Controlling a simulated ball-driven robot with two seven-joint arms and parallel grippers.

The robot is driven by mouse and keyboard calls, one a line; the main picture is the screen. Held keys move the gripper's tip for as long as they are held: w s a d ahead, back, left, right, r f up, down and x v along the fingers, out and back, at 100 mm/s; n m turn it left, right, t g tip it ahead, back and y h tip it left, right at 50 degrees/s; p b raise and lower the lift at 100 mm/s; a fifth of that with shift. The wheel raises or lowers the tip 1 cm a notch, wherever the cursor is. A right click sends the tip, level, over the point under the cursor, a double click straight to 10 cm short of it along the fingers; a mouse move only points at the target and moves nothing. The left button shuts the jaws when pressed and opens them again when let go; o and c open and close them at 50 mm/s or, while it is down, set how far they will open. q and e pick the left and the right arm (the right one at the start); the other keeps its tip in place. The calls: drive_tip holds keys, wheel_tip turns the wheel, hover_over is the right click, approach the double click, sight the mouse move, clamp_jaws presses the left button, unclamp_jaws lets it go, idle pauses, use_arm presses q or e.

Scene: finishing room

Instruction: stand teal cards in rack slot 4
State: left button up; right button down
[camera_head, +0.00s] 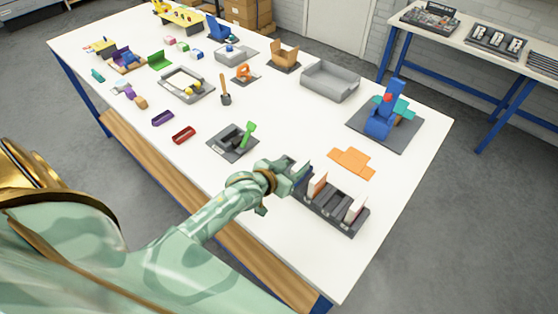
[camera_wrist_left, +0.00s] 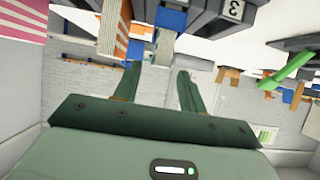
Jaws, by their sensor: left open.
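The dark grey slotted rack (camera_head: 326,214) stands near the front right edge of the white table. An orange card (camera_head: 317,186) and a pale card (camera_head: 354,211) stand upright in it, with free slots between them. My left gripper (camera_head: 292,174) is open at the rack's left end. In the left wrist view, the open fingers (camera_wrist_left: 160,84) have no card clearly between them. That view is upside down and shows a striped orange card (camera_wrist_left: 121,38) and a rack label reading 3 (camera_wrist_left: 233,9). I cannot make out a teal card. My right gripper is not in view.
A flat orange piece (camera_head: 351,163) lies behind the rack. A blue device with teal parts (camera_head: 384,119) stands on a grey mat at the right. A grey tray with a green handle (camera_head: 232,142) lies left of my gripper. A grey bin (camera_head: 330,82) is farther back.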

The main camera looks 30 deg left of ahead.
use_arm(q)
drive_tip(key=p+v, duration=0.1)
drive_tip(key=v, duration=0.7)
